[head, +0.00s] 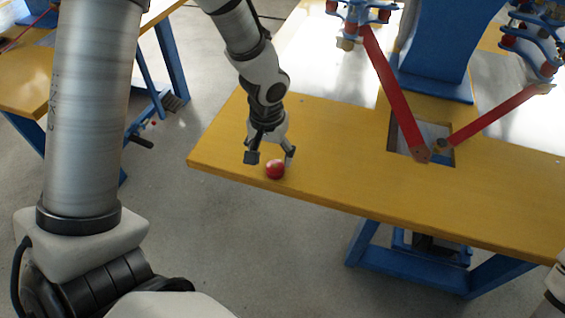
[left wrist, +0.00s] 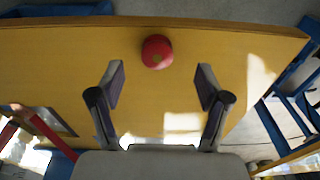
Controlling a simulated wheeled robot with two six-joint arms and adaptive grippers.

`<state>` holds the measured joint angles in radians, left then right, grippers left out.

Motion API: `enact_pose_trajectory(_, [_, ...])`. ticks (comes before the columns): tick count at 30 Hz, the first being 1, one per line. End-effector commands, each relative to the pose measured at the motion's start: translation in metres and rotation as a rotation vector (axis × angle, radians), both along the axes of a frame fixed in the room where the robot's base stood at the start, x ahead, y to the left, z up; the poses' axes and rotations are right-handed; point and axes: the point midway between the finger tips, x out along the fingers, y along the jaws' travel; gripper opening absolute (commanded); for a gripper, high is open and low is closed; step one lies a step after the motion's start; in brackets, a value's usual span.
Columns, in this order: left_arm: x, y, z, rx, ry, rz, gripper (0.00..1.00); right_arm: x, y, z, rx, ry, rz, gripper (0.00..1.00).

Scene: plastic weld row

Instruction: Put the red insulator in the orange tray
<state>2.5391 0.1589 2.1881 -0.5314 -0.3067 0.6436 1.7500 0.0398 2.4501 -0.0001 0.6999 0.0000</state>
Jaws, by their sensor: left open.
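The red insulator (head: 275,169) is a small round red piece on the yellow table, near its front left edge. In the left wrist view the red insulator (left wrist: 157,51) lies just beyond the fingertips, roughly centred between them. My left gripper (head: 270,158) is open and empty, with its fingers above and beside the insulator; it also shows in the left wrist view (left wrist: 160,86). I see no orange tray in either view. At the lower right edge of the head view a bit of a pale arm part shows, but no right gripper fingers.
The yellow table (head: 350,190) has free room to the right of the insulator. A blue machine (head: 437,45) with red bars (head: 393,95) stands farther back, by a rectangular opening in the tabletop. Another yellow bench (head: 30,90) stands at the upper left, across bare floor.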

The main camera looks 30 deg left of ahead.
Motion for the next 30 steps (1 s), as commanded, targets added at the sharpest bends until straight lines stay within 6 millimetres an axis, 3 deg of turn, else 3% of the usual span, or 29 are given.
enact_pose_trajectory(3, [0.008, 0.0, 0.013, -0.002, -0.041, 0.001, 0.76, 0.0, 0.0, -0.001, 0.0, -0.001, 0.0, 0.4])
enact_pose_trajectory(11, [0.013, 0.002, -0.023, -0.002, -0.041, 0.001, 0.76, 0.0, 0.0, -0.012, 0.0, 0.0, 0.0, 0.4])
enact_pose_trajectory(16, [0.017, 0.004, -0.055, -0.002, -0.041, 0.001, 0.76, 0.0, 0.0, -0.023, 0.0, 0.0, 0.0, 0.4])
enact_pose_trajectory(24, [0.019, 0.004, -0.06, -0.003, -0.043, 0.001, 0.76, 0.0, 0.0, -0.023, 0.0, 0.0, 0.0, 0.4])
enact_pose_trajectory(25, [0.019, 0.004, -0.06, -0.002, -0.043, 0.001, 0.73, 0.0, 0.0, -0.023, 0.0, 0.0, 0.0, 0.4])
enact_pose_trajectory(26, [0.019, 0.004, -0.06, -0.002, -0.043, 0.001, 0.62, 0.0, 0.0, -0.023, 0.0, 0.0, 0.0, 0.4])
enact_pose_trajectory(30, [0.019, 0.004, -0.06, -0.002, -0.043, 0.001, 0.12, 0.0, 0.0, -0.023, 0.0, 0.0, 0.0, 0.4])
